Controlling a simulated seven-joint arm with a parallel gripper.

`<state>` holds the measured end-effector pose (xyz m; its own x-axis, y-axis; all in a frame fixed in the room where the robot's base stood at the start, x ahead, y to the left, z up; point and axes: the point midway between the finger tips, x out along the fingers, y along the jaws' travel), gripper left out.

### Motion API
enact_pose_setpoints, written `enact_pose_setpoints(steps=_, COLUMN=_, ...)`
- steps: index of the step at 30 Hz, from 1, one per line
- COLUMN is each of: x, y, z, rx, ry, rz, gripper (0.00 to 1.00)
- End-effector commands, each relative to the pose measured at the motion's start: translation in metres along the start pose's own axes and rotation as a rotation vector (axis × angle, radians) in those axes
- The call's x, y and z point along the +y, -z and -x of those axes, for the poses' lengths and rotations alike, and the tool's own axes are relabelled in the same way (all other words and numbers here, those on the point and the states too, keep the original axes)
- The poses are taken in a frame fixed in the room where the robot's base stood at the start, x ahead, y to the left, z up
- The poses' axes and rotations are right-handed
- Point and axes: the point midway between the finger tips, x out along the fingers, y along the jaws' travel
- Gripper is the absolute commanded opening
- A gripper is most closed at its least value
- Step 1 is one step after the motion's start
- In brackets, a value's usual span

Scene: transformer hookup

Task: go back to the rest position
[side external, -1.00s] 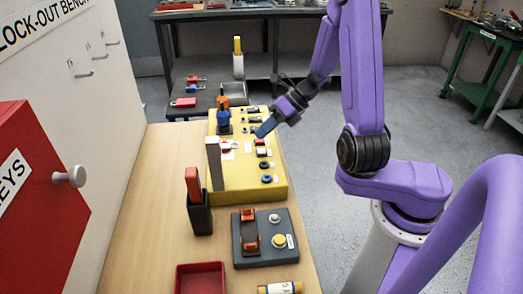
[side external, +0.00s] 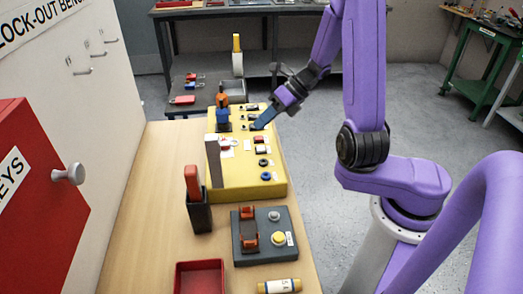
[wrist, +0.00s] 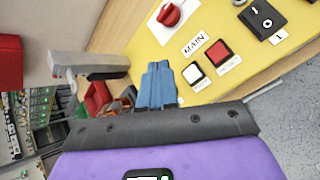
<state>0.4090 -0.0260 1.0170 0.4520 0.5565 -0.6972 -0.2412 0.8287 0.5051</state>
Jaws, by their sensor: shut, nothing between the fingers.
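My gripper (side external: 258,124) is over the far right part of the yellow panel (side external: 232,182) in the side external view. In the wrist view its blue fingers (wrist: 158,86) are together with nothing between them. The arm reaches over the panel from the right. I cannot tell how far the fingertips are above the panel.
A grey upright lever (side external: 213,160) stands at the panel's left edge. Nearer are a black holder with a red-handled piece (side external: 193,182), a grey box with orange clips (side external: 265,236) and a red tray (side external: 200,278). A red cabinet (side external: 35,200) is at left. The floor at right is open.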

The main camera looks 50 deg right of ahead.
Motion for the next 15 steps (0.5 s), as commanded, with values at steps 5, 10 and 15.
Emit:
enact_pose_setpoints(steps=5, x=0.012, y=-0.002, z=-0.006, rx=0.053, ry=-0.03, rz=0.123, gripper=0.0)
enact_pose_setpoints(steps=10, x=0.036, y=0.0, z=-0.015, rx=0.151, ry=-0.095, rz=0.372, gripper=0.0)
enact_pose_setpoints(steps=15, x=0.057, y=0.006, z=-0.02, rx=0.243, ry=-0.17, rz=0.633, gripper=0.0)
